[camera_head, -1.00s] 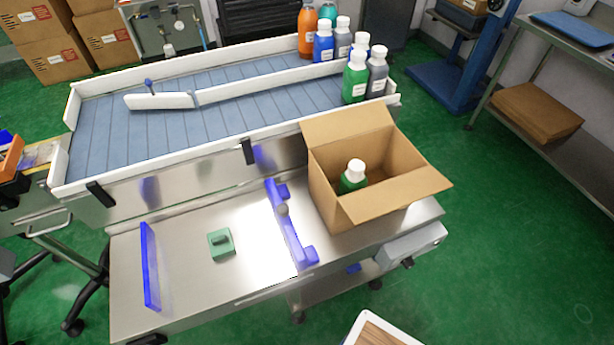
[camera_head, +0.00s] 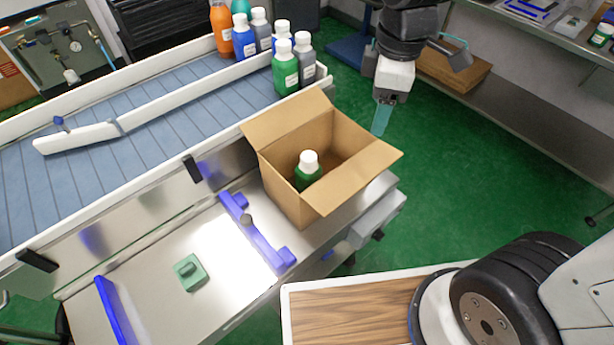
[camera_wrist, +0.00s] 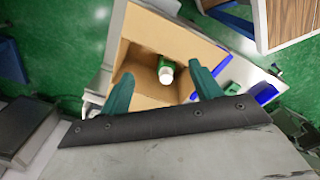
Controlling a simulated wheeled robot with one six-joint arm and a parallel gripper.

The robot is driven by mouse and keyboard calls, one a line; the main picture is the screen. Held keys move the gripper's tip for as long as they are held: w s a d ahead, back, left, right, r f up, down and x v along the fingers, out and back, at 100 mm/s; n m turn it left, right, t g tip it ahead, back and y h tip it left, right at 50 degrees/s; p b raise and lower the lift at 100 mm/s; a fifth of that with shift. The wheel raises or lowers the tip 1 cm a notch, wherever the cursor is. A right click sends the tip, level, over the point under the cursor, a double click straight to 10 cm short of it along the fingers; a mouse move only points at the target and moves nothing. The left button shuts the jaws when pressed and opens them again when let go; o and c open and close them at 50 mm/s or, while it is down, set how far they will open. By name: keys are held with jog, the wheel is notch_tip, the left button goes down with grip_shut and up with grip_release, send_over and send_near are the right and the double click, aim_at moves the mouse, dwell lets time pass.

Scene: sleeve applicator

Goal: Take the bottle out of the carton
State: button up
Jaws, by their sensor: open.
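A green bottle with a white cap (camera_head: 308,170) stands inside the open cardboard carton (camera_head: 281,201). Its lower part is hidden by the carton wall. The carton stands at the right end of the steel table, flaps open. In the head view my gripper (camera_head: 382,118) hangs to the right of the carton, above the floor beside it. In the wrist view my gripper (camera_wrist: 160,85) is open and empty, its two green fingers apart. The bottle (camera_wrist: 166,72) and the carton (camera_wrist: 140,60) show beyond and between the fingertips there, with a gap.
Several bottles (camera_head: 285,70) stand at the end of the conveyor (camera_head: 150,110) behind the carton. A blue bracket (camera_head: 255,235) and a green block (camera_head: 190,272) are on the steel table left of the carton. A wood-topped surface (camera_head: 345,310) is in front.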

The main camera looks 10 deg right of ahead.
aim_at(309, 156)
jog(key=w+a+f+n, duration=0.2)
jog(key=a+f+n, duration=0.1)
jog(key=a+f, duration=0.1)
jog(key=w+a+f+n, duration=0.1)
jog(key=a+f+n, duration=0.2)
jog(key=n, duration=0.1)
jog(key=w+a+f+n, duration=0.2)
jog(key=a+f+n, duration=0.2)
jog(key=shift+w+a+f+g, duration=0.3)
jog(key=shift+w, duration=0.05)
jog(key=shift+n, duration=0.3)
notch_tip(309, 156, down, 8)
jog(key=shift+d+r, duration=0.1)
jog(key=shift+r, duration=0.05)
grip_shut()
jog(key=shift+r, duration=0.1)
